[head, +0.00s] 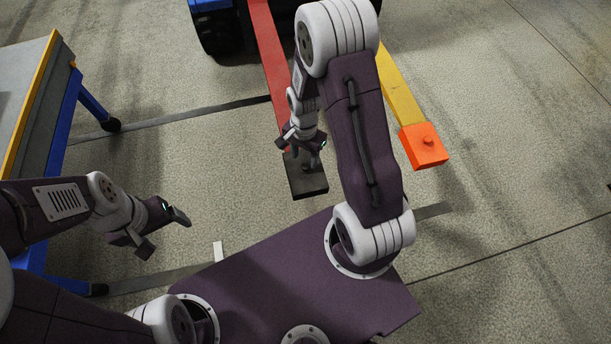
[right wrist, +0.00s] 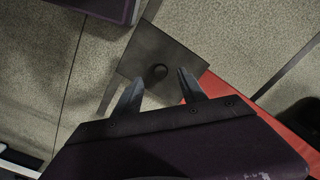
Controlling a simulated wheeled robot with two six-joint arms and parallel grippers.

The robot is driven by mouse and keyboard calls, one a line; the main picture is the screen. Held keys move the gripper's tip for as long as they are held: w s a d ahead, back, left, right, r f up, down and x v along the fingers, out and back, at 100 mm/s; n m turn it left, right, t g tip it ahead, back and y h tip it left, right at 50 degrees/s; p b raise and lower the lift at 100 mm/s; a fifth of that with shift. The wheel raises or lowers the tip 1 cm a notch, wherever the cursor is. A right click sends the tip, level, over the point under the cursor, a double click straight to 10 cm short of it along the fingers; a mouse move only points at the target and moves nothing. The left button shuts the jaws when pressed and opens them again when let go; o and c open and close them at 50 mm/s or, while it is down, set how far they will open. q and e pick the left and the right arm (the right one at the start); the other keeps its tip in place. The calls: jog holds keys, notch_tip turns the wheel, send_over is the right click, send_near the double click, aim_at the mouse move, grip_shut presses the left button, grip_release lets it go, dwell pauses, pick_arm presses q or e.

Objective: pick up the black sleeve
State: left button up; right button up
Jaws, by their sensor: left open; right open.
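The black sleeve (head: 308,185) is a dark block on the end of the red bar (head: 270,55), in the middle of the head view. In the right wrist view the sleeve (right wrist: 165,50) shows its top face with a round black knob (right wrist: 158,71). My right gripper (head: 303,153) is open over the sleeve, pointing down. In the right wrist view its fingertips (right wrist: 155,84) lie either side of the knob, slightly short of it; whether they touch the sleeve cannot be told. My left gripper (head: 166,234) is open and empty, well left of the sleeve.
A blue-legged table with a yellow edge (head: 30,105) stands at the left. A dark-wheeled blue machine (head: 215,25) is at the back. Floor between is clear.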

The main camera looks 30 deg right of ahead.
aim_at(305, 166)
notch_tip(305, 166, down, 5)
jog(key=b, duration=0.2)
jog(key=shift+w+d+f+b, duration=0.1)
jog(key=shift+f+b, duration=0.1)
jog(key=shift+b, duration=0.1)
jog(key=shift+r, duration=0.1)
jog(key=shift+c, duration=1)
grip_shut()
